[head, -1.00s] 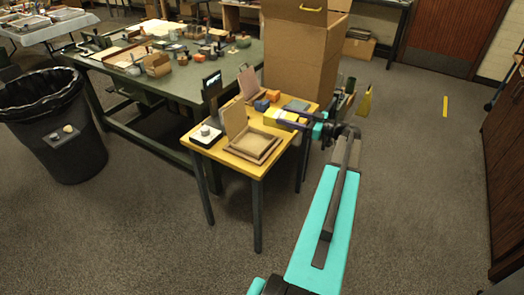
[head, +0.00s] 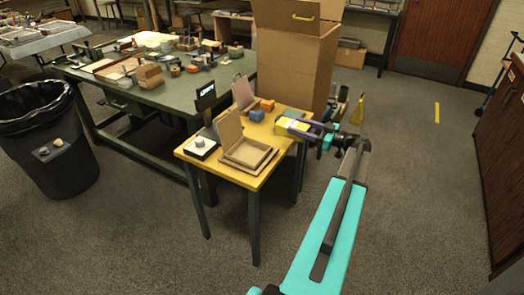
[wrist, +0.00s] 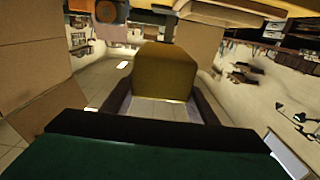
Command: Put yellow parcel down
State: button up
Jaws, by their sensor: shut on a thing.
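The yellow parcel (head: 291,126) is in my gripper (head: 299,127) at the right edge of the small yellow-topped table (head: 208,169). In the wrist view the parcel (wrist: 165,70) sits between the two dark fingers of my gripper (wrist: 160,100), which are shut on it. It appears held up with floor visible below and around it. The head view does not clearly show the gap between parcel and tabletop.
A large carton (head: 292,60) stands behind.

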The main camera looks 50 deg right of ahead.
jog(key=w+a, duration=0.3)
jog(key=a, duration=0.3)
jog(key=w+a+f+p, duration=0.1)
jog(key=w+a, duration=0.2)
jog(key=a, duration=0.4)
jog(key=shift+w+a+f, duration=0.15)
jog(key=shift+w, duration=0.1)
jog(key=shift+f, duration=0.1)
jog(key=shift+f+p, duration=0.35)
jog(key=shift+f, duration=1.3)
jog(key=shift+f, duration=0.5)
jog(key=o, duration=1.3)
jog(key=shift+r, duration=0.1)
